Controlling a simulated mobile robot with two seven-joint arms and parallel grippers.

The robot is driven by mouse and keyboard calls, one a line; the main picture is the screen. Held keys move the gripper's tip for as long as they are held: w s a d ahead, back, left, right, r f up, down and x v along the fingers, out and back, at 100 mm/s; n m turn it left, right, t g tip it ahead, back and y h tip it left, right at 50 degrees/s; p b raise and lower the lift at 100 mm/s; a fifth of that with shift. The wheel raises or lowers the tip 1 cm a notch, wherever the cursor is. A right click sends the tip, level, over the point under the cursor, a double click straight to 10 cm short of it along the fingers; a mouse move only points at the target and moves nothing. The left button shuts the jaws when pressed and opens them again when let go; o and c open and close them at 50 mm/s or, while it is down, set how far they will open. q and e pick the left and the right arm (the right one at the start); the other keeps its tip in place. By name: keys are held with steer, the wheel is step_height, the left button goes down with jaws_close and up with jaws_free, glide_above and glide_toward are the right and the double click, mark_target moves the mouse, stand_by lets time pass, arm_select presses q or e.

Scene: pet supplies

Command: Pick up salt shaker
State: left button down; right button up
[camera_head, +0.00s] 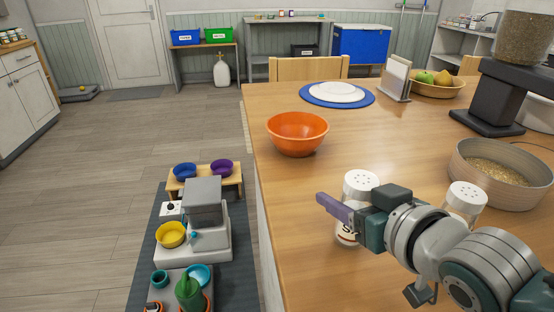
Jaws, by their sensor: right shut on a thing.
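A white shaker (360,184) with a holed white top stands upright near the front of the wooden table, partly hidden behind my right gripper. Part of a dark label shows low on its side, too covered to read fully. My right gripper (346,209) comes in from the lower right and is shut on this shaker, with one purple finger showing across it. I cannot tell whether its base touches the table. A second white shaker (466,199) stands to the right, partly hidden behind my right arm. My left gripper is out of view.
An orange bowl (297,133) stands behind the held shaker. A round container of grain (500,173) and a dark dispenser (499,96) are at the right. A blue mat with a white plate (337,91) and a napkin holder (397,77) lie farther back. The table's middle is clear.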

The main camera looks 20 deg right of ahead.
jaws_close()
steer(key=shift+r, duration=0.1)
step_height(320, 180, up, 19)
steer(key=p, duration=0.5)
steer(key=s+a+r+n+g+y+p, duration=0.1)
steer(key=s+a+r+n+g+y, duration=0.2)
steer(key=s+a+r+n+y, duration=0.25)
steer(key=s+a+r+n+g+y+p, duration=0.1)
steer(key=s+a+r+n+g+y, duration=0.15)
steer(key=s+r+n+y, duration=0.4)
step_height(320, 180, up, 36)
steer(key=w+p, duration=0.1)
steer(key=p, duration=3.7)
steer(key=shift+w, duration=0.3)
steer(key=shift+d+f, duration=0.1)
